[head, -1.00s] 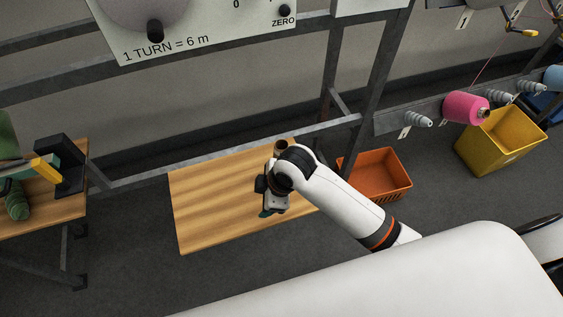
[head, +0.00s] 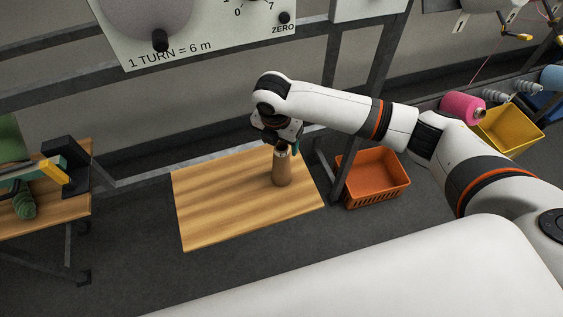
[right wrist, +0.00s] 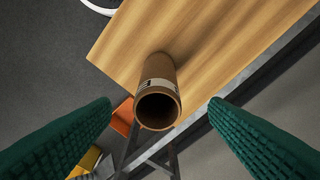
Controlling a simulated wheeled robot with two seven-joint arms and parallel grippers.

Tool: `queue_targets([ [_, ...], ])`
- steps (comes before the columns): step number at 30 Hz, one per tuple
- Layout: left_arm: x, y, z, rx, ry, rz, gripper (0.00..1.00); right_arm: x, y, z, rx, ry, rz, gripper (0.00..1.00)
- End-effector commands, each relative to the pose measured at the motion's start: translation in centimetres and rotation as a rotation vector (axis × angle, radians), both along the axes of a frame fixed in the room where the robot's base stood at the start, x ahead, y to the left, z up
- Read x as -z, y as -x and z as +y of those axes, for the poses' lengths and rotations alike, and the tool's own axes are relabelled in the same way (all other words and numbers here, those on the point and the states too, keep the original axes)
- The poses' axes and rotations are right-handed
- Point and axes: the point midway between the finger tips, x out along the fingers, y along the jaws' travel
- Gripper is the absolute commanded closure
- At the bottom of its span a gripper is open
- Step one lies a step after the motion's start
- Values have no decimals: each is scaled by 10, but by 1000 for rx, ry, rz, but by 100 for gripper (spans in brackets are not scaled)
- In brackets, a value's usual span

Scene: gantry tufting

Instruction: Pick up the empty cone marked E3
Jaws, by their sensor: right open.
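A brown cardboard cone (head: 282,174) stands upright on the wooden table. In the right wrist view the empty cone (right wrist: 158,100) shows its open, hollow top and a pale label band with dark marks that I cannot read. My right gripper (head: 282,149) is above the cone, pointing down, close to its top. In the right wrist view its two green ribbed fingers (right wrist: 160,108) are wide apart, with the cone's top in the gap between them. Nothing is held. My left gripper is not in view.
The wooden table (head: 220,205) is otherwise bare. An orange basket (head: 373,182) stands on the floor to its right, a yellow bin (head: 508,132) farther right. Grey frame bars (head: 362,120) rise behind. A pink yarn cone (head: 462,108) sits on a rail at right.

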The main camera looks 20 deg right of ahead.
Motion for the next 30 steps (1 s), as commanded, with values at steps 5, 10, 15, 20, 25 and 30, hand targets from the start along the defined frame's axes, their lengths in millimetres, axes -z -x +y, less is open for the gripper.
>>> queue_targets([
  [5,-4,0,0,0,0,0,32,12,-1,-1,-1,-1,1,31],
  [10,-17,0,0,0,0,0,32,32,-1,-5,1,1,3,31],
  [15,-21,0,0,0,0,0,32,56,-3,-7,1,0,0,31],
  [20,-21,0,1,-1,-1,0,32,63,-4,-8,0,0,-1,31],
  [25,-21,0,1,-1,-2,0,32,63,-4,-8,0,-1,-2,36],
  [30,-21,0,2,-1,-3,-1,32,62,-4,-8,0,-1,-2,63],
])
